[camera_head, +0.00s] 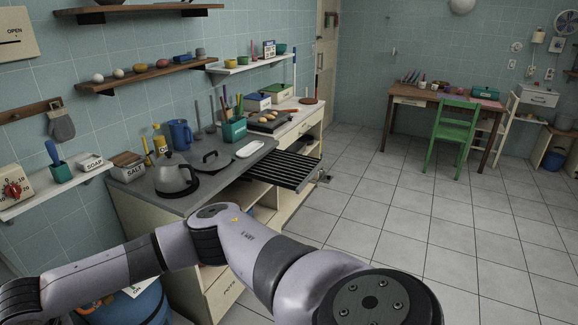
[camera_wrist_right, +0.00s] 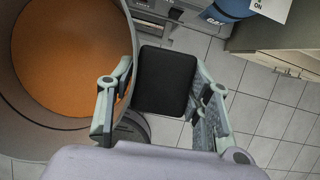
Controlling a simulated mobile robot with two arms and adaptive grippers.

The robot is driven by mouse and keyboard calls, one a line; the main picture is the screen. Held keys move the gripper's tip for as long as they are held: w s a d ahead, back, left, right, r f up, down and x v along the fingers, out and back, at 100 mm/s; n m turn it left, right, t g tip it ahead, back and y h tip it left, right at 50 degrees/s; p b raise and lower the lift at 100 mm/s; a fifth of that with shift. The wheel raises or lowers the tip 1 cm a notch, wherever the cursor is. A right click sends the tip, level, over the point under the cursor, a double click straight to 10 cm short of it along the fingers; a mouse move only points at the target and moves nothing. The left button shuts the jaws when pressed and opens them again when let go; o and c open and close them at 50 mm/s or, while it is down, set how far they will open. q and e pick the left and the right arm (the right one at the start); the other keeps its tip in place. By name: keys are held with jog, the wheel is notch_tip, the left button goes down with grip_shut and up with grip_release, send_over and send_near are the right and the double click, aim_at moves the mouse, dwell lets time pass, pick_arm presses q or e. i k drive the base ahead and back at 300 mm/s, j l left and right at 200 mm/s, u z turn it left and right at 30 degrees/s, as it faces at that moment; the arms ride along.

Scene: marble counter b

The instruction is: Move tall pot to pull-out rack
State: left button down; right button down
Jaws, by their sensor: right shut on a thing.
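The tall pot (camera_wrist_right: 33,142) fills the left of the right wrist view, seen from above, with a grey wall and an orange-brown inside. My right gripper (camera_wrist_right: 165,105) is beside its rim, with a black block (camera_wrist_right: 165,80) between the fingers. The block looks like the pot's handle, though its join to the pot is hidden. The gripper is shut on it. Neither the pot nor a gripper shows in the head view. The pull-out rack (camera_head: 286,168), dark and slatted, sticks out from the counter over the floor and looks empty.
The counter (camera_head: 228,178) carries a kettle (camera_head: 172,178), a dark pan (camera_head: 208,160), a white dish (camera_head: 250,149) and a blue jug (camera_head: 180,134). My arm crosses the foreground. A blue cylinder (camera_head: 145,308) stands at lower left. The floor (camera_head: 370,240) right of the rack is clear.

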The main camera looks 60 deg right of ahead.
aim_at(287, 166)
jog(key=z, duration=1.85)
jog(key=i+z, duration=0.15)
jog(key=z, duration=0.25)
jog(key=i+j+z, duration=0.1)
jog(key=z, duration=0.25)
jog(key=i+j, duration=0.55)
jog(key=i, duration=0.15)
jog(key=i+j, duration=0.55)
jog(key=i, duration=0.15)
jog(key=i+j, duration=0.55)
jog(key=i, duration=0.15)
